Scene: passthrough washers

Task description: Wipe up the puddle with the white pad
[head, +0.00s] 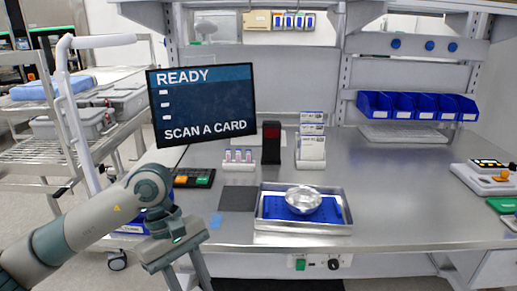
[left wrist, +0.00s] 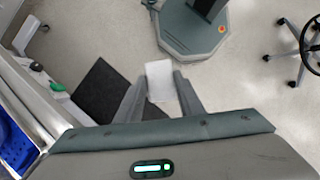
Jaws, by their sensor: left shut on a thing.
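The white pad (left wrist: 160,80) is between the two fingers of my left gripper (left wrist: 160,92) in the left wrist view, with the floor behind it. In the head view my left gripper (head: 187,272) points down in front of the bench's front edge, at the left. Its fingertips and the pad are cut off by the bottom of that view. I cannot make out a puddle in either view. My right gripper is in neither view.
The steel bench (head: 395,215) holds a tray (head: 303,229) with a metal bowl (head: 303,199), a dark mat (head: 238,198) and a screen (head: 203,105). A wire cart (head: 40,150) stands left. A black floor mat (left wrist: 98,88) and wheeled chair (left wrist: 300,52) show below.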

